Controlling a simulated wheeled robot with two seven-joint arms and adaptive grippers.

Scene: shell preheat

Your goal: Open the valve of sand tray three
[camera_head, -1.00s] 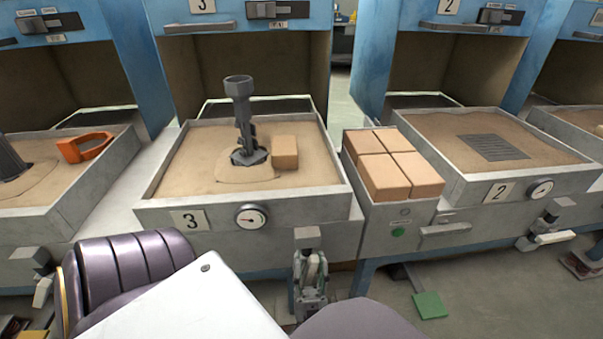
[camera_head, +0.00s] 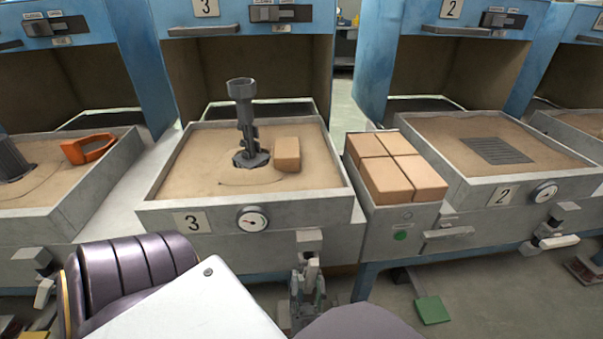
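Sand tray three (camera_head: 330,204) stands in the middle, with a "3" plate and a round gauge (camera_head: 252,219) on its front. Its valve (camera_head: 309,238) is a grey block below the front wall, right of the gauge. A pale handle (camera_head: 312,268) hangs down from it. My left gripper (camera_head: 308,281) is at the handle's lower part, pointing up at it. The fingers are small and overlap the handle, so I cannot tell whether they touch or grip it. My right gripper is out of view.
A grey shell (camera_head: 243,125) and a tan block (camera_head: 286,154) stand in tray three's sand. A grey bin (camera_head: 378,230) of tan blocks sits between it and tray two (camera_head: 520,183). Tray two's valve (camera_head: 545,235) has a sideways pale handle.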

